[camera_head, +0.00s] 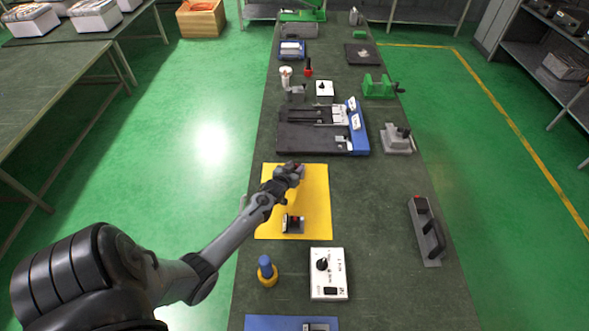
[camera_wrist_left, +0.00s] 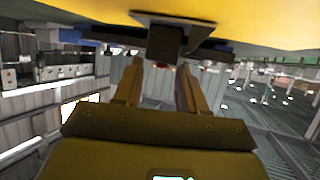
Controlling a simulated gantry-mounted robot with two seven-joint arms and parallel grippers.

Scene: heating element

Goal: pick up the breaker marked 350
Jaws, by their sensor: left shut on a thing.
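My left gripper (camera_head: 291,172) is over the far part of the yellow mat (camera_head: 315,195), shut on a small dark breaker. The held breaker (camera_wrist_left: 165,45) shows as a dark block at the fingertips in the left wrist view, close to the yellow mat (camera_wrist_left: 260,20). The fingers and arm mostly hide it in the head view, and I cannot read its marking. Whether it touches the mat is unclear. Another dark breaker (camera_head: 293,224) with a red part lies on the near part of the mat; its marking is too small to read. My right gripper is not in view.
A black fixture with blue edge (camera_head: 300,141) lies beyond the mat. A white switch box (camera_head: 327,273) and a yellow-and-blue bottle-like item (camera_head: 267,271) stand nearer. A grey handled tool (camera_head: 425,232) lies at right. The bench between mat and tool is clear.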

